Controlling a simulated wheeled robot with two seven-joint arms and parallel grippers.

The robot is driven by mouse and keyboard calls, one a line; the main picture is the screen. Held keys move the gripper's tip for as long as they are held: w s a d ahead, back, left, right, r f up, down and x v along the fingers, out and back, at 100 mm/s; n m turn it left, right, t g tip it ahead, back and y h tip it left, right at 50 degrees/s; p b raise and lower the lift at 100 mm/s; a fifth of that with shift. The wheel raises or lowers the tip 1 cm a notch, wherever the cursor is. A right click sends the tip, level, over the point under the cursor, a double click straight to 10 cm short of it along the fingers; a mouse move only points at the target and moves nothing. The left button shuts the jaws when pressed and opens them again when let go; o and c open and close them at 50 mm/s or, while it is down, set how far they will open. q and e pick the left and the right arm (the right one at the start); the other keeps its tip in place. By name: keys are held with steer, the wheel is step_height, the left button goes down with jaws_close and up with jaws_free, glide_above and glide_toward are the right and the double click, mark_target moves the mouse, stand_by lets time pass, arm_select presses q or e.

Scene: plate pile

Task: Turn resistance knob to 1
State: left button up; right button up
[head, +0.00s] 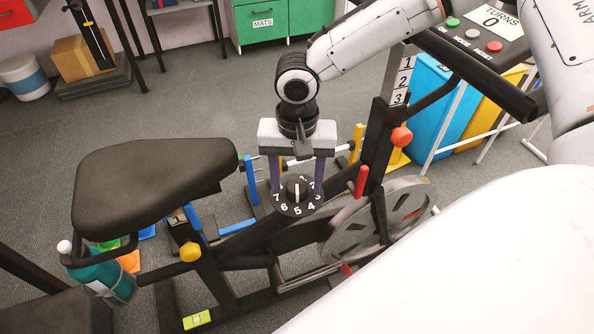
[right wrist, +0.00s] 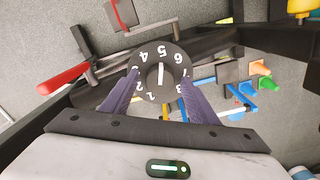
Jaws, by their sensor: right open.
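The resistance knob (head: 297,189) is a black round dial with white numbers on the exercise bike's frame. It also shows in the right wrist view (right wrist: 161,75). A white line on its raised middle lies along the axis through the 5. I cannot tell which end of the line is the pointer. My right gripper (head: 296,184) is open and points down at the dial, one purple finger on each side of the raised middle. The fingers also flank the dial in the right wrist view (right wrist: 160,92). I cannot tell whether they touch it. My left gripper is not in view.
The bike's black seat (head: 150,180) is left of the knob. A red lever (head: 361,181), an orange knob (head: 401,137) and a grey flywheel (head: 378,222) are to the right. A console (head: 480,32) reading TURNS 0 is at upper right. Open floor (head: 200,100) lies behind.

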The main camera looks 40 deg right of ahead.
steer(key=c, duration=1)
steer(key=shift+c, duration=0.2)
